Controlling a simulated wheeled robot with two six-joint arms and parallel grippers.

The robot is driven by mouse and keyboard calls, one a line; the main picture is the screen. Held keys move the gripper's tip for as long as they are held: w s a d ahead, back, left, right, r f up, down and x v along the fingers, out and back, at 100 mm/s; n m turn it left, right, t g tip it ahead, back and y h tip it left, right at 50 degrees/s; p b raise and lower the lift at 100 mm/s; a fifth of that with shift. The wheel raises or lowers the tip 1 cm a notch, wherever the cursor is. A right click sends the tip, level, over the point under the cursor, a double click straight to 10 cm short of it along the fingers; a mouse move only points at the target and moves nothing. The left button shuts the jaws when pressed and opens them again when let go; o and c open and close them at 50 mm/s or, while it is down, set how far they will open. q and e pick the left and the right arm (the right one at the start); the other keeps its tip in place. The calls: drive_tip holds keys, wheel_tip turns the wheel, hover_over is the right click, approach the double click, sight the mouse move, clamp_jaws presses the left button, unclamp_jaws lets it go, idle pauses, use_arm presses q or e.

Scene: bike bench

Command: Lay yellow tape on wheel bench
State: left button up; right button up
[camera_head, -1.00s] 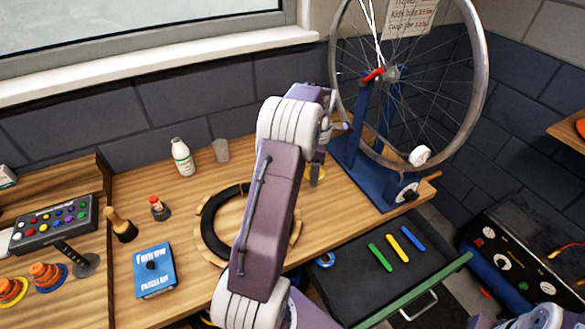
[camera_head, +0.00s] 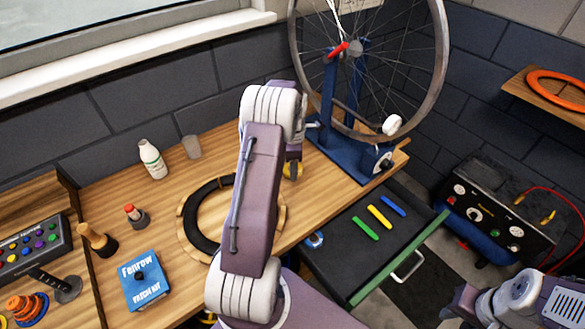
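A yellow ring, which looks like the yellow tape (camera_head: 299,171), shows small at the wooden wheel bench (camera_head: 240,152), just past my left arm. My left gripper (camera_head: 293,172) points down right at the tape and partly covers it. Its fingertips are too small and overlapped to tell whether they grip it or whether the tape touches the wood. My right gripper (camera_head: 452,303) is low at the right, over the floor and away from the bench; its fingers are not clear.
A blue truing stand (camera_head: 345,155) with a wheel stands right of the tape. A black tyre (camera_head: 195,215) lies left, partly behind my arm. A blue patch kit box (camera_head: 143,280), bottle (camera_head: 152,160) and cup (camera_head: 191,147) stand farther left. An open drawer (camera_head: 340,262) holds coloured levers.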

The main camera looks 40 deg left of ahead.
use_arm(q)
drive_tip(key=shift+f, duration=0.65)
drive_tip(key=shift+a, duration=0.15)
drive_tip(key=shift+f, duration=0.2)
drive_tip(key=o, duration=1.3)
wheel_tip(320, 180, up, 12)
drive_tip(key=r, duration=0.1)
drive_tip(key=s+d+f+m, duration=0.2)
drive_tip(key=s+d+m, duration=0.3)
drive_tip(key=d+m, duration=0.2)
drive_tip(key=s+d+f+m, duration=0.2)
drive_tip(key=s+d+m, duration=0.4)
drive_tip(key=m, duration=0.4)
drive_tip(key=s+d+f+m+t, duration=0.1)
drive_tip(key=s+d+f+m, duration=0.1)
drive_tip(key=s+d+m, duration=0.4)
drive_tip(key=shift+s+d+m+p, duration=0.15)
drive_tip(key=shift+d+m+p, duration=0.15)
drive_tip(key=shift+d+m, duration=0.8)
